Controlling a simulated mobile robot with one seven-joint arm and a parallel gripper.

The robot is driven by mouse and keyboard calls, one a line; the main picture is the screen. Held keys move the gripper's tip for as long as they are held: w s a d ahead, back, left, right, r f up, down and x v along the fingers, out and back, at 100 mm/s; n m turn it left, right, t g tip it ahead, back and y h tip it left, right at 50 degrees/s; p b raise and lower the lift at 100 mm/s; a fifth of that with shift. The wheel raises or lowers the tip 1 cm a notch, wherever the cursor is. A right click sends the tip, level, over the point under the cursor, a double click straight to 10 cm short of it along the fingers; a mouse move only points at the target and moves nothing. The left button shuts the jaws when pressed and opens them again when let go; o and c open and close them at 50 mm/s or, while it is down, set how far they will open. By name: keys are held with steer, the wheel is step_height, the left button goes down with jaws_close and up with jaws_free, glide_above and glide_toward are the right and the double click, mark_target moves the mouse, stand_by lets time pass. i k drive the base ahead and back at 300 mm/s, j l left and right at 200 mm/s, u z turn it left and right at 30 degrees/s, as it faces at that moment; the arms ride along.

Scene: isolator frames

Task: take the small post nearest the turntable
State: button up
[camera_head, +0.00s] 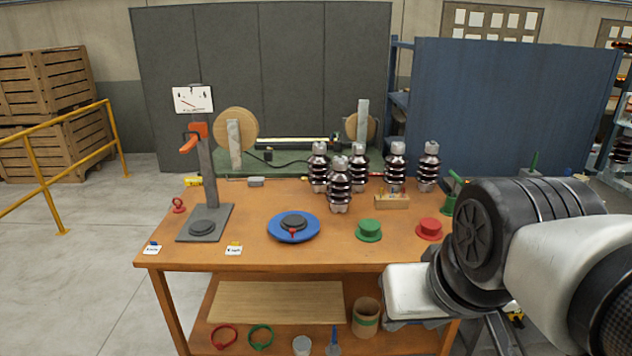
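Several brown ribbed posts with pale grey caps and bases stand upright on the orange-brown table (290,257). The front post (340,186) is the one closest to the turntable (293,227), just behind and to its right. The turntable is a blue disc with a dark round centre and a small red piece at its front. Other posts stand behind it, at the left (319,168), the middle (358,168) and the right (396,168), with another farther right (428,167). My arm fills the lower right; I cannot make out my gripper's fingers.
A grey stand with an orange clamp (197,135) is at the left. A green flanged piece (368,230), a red one (429,228) and a wooden block (391,201) sit right of the turntable. A lower shelf holds rings and a tub (366,318). The table's front left is mostly clear.

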mark_target(338, 191)
steer(key=i+j, duration=0.2)
steer(key=i, duration=0.25)
steer(key=i+j, duration=0.15)
steer(key=i, duration=0.3)
steer(key=i+j, duration=0.2)
steer(key=i, duration=0.25)
steer(key=i+j, duration=0.15)
steer(key=i, duration=0.25)
